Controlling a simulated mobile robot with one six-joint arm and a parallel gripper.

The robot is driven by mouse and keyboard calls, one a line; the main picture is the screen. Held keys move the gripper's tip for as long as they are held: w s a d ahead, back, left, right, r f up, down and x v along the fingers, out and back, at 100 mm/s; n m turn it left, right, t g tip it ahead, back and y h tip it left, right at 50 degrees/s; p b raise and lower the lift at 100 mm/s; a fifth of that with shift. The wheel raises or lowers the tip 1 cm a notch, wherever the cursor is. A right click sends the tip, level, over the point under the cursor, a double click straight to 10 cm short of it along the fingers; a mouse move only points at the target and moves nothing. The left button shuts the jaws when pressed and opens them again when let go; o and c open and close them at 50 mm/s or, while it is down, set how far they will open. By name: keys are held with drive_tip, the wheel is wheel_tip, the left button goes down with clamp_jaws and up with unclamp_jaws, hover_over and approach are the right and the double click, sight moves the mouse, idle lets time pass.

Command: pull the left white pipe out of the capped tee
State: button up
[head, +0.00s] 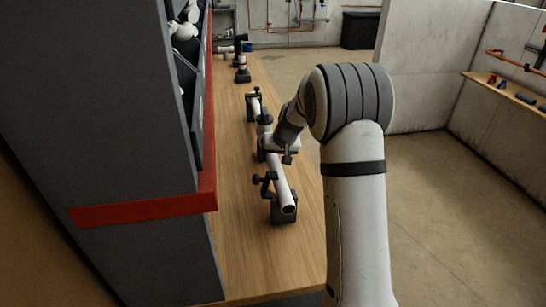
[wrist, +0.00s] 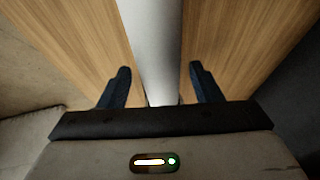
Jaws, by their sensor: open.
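A white pipe line lies along the wooden bench in the head view. Its near white pipe (head: 281,186) ends open toward me in a dark clamp stand (head: 285,215). A dark capped tee (head: 264,120) sits farther along, with another white pipe (head: 256,106) beyond it. I cannot tell which pipe counts as left. My gripper (wrist: 160,82) is open. In the wrist view, a white pipe (wrist: 150,40) runs between its two spread dark fingers, with a gap on each side. In the head view my wrist hides part of the line and the fingers are not clear.
The wooden bench (head: 245,240) runs away from me. A tall grey panel with a red edge (head: 150,208) stands close on its left. Another dark fitting (head: 242,75) stands farther back. Open floor (head: 440,200) lies to the right.

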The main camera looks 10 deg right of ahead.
clamp_jaws()
drive_tip(key=shift+a, duration=0.1)
idle(0.5)
